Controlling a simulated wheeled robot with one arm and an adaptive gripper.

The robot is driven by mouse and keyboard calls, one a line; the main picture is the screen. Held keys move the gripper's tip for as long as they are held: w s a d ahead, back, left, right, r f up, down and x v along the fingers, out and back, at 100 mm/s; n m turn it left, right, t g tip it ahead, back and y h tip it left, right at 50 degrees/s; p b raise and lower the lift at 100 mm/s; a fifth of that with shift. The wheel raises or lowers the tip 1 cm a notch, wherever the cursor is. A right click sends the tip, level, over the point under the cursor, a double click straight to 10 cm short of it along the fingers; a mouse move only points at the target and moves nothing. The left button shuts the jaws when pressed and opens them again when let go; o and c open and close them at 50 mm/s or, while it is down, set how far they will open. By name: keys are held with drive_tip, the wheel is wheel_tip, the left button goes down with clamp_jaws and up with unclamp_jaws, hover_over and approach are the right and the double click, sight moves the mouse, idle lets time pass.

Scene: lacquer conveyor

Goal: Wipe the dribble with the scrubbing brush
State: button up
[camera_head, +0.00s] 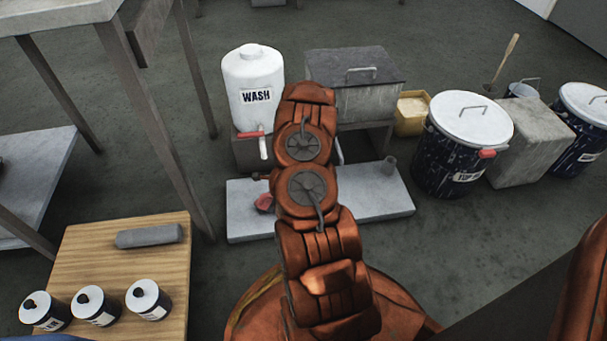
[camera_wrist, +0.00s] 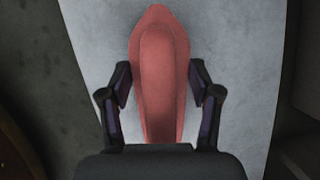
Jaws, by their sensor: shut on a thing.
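The scrubbing brush (camera_wrist: 163,75) is a red, long, pointed body in the middle of the wrist view; no bristles show. My gripper (camera_wrist: 160,85) is shut on it, one dark finger at each side. A pale slab (camera_wrist: 230,50) lies below; I cannot tell whether the brush touches it. In the head view my arm hides the gripper, and a small red part of the brush (camera_head: 265,203) shows left of the arm over the slab (camera_head: 385,199). I cannot make out a dribble in either view.
A white WASH container (camera_head: 250,75) with a red tap stands behind the slab, beside a grey lidded bin (camera_head: 356,95). Dark drums (camera_head: 450,160) stand to the right. A wooden board (camera_head: 110,245) with several small cans and a grey block is at the left.

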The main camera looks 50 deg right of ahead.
wheel_tip(320, 180, up, 3)
drive_tip(key=shift+f+p, duration=0.1)
drive_tip(key=shift+p, duration=0.85)
drive_tip(key=shift+w+a+r+p, duration=0.1)
drive_tip(key=shift+r+p, duration=0.55)
drive_tip(key=shift+p, duration=0.05)
drive_tip(key=shift+r+p, duration=1.9)
drive_tip(key=shift+r, duration=0.1)
